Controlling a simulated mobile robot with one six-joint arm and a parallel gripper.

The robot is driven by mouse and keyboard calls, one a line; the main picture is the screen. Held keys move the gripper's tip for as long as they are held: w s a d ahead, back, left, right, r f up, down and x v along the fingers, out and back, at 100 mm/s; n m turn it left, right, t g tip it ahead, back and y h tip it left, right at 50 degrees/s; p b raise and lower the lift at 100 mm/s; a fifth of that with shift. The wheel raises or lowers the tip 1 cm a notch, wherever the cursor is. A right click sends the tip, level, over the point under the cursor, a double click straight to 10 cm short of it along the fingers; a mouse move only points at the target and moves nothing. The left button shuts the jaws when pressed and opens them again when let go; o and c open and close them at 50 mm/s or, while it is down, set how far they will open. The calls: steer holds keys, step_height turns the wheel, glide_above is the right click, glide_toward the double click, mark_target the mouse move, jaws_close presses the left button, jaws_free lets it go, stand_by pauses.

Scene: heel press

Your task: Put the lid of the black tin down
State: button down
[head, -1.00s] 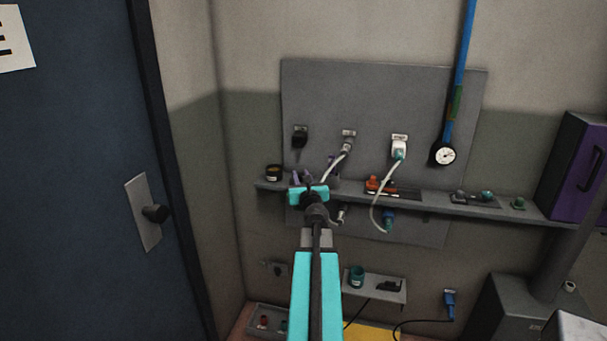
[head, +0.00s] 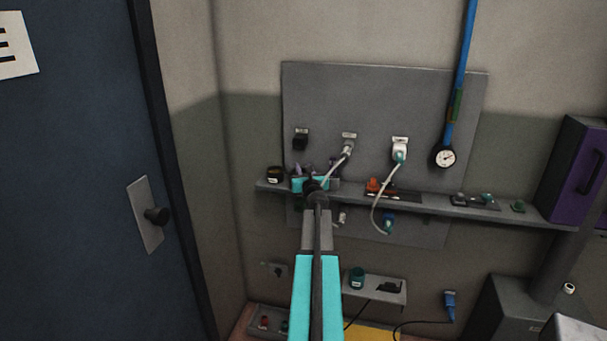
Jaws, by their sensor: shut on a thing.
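The black tin (head: 274,174) stands upright at the left end of the wall shelf, with a pale label on its front. My gripper (head: 307,171) is just right of the tin, over the shelf, with its turquoise body facing me. It is shut on the lid of the black tin. The lid is hidden behind the gripper and wrist, so its tilt and whether it touches the shelf cannot be told.
The narrow shelf (head: 440,204) also carries an orange-red item (head: 374,186) and small dark parts farther right. A white plug (head: 400,148) with a hanging cable is on the grey panel (head: 320,90). A gauge (head: 445,156) hangs right.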

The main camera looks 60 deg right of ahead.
mark_target(304, 173)
steer(key=shift+w+d+f, duration=0.1)
steer(key=shift+w+d, duration=0.2)
steer(key=shift+d, duration=0.3)
steer(key=shift+w+d+f, duration=0.1)
steer(key=shift+w+d, duration=0.2)
steer(key=shift+d, duration=0.25)
steer(key=shift+w+d+p, duration=0.3)
steer(key=shift+d, duration=0.2)
steer(key=shift+a+f+b, duration=0.15)
steer(key=shift+f+b, duration=0.15)
steer(key=shift+f, duration=1.45)
steer(key=shift+s+f, duration=0.1)
steer(key=shift+f, duration=0.05)
steer(key=c, duration=1.5)
jaws_free()
steer(key=shift+b+v, duration=1.15)
steer(key=shift+v, duration=4.85)
